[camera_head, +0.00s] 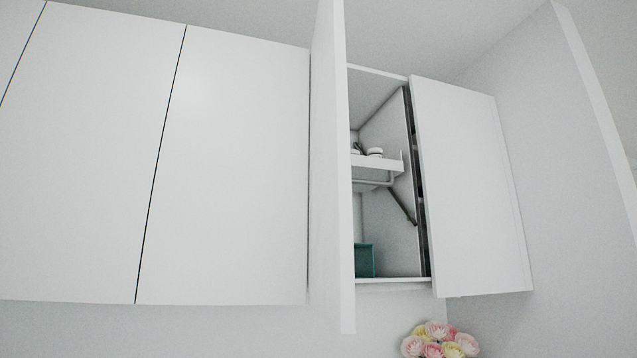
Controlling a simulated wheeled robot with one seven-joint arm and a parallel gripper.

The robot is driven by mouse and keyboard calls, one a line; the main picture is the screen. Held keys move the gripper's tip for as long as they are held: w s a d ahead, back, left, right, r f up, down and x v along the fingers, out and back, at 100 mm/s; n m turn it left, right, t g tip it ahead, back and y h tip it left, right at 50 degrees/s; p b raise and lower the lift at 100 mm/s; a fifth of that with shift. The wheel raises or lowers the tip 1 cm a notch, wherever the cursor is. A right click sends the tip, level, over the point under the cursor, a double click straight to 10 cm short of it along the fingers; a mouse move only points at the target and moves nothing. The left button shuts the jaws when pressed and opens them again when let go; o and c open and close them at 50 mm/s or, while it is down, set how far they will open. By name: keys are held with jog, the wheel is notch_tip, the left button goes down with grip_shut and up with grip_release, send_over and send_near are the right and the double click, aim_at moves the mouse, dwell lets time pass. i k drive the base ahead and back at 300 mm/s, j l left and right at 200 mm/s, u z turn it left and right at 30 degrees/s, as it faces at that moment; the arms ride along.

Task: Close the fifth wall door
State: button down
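A row of white wall cabinets runs across the head camera view. One white wall door (327,170) stands swung open towards me, seen nearly edge-on, hinged at the left of an open cabinet (382,215). I take it for the fifth wall door, though the pictures do not number the doors. To the right, another white door (470,190) covers its cabinet, with a dark gap along its left edge; I cannot tell whether it is fully shut. The doors on the left (230,170) are flat and shut. My gripper is not in view.
The open cabinet holds a white pull-down shelf (378,162) with small items, a metal strut (402,207) and a teal box (364,260). Pink and yellow flowers (438,342) stand below. A white wall (540,130) bounds the right. The space before the left doors looks clear.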

aim_at(332, 293)
jog(key=j+u, duration=0.7)
jog(key=j, duration=0.15)
jog(key=j+u, duration=0.35)
